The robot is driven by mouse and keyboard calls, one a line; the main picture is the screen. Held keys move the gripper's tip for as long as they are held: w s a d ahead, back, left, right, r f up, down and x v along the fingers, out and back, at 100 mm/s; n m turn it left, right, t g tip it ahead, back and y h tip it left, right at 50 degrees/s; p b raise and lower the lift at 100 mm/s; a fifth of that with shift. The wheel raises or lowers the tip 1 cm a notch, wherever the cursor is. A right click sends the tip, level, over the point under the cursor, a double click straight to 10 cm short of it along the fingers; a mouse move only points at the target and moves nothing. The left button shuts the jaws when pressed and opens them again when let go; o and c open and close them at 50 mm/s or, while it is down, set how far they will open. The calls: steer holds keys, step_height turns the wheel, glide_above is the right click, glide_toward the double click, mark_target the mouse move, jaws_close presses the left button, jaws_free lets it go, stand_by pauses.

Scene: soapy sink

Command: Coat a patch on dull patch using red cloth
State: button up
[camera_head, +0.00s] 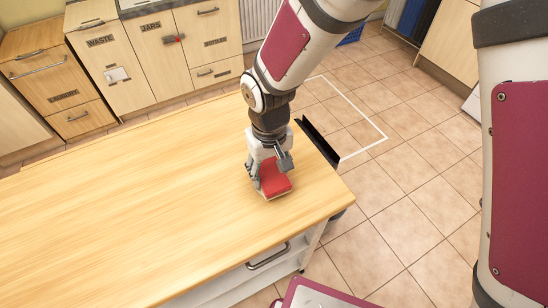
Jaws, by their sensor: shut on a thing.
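My gripper (265,168) points down near the right end of the wooden counter top (130,190). It is shut on a red cloth (275,182), which looks like a folded pad. The cloth is at the counter surface, and its lower edge seems to touch the wood or lie just above it. No dull patch can be told apart from the rest of the wood; any patch under the cloth and gripper is hidden.
The rest of the counter top is bare. A black upright panel (318,141) stands at its right end. A drawer handle (268,257) is on the front. Labelled cabinets (165,55) stand behind, and tiled floor (430,180) is open to the right.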

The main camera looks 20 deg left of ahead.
mark_target(270, 172)
steer(key=shift+r+p, duration=1.9)
steer(key=shift+r, duration=1.55)
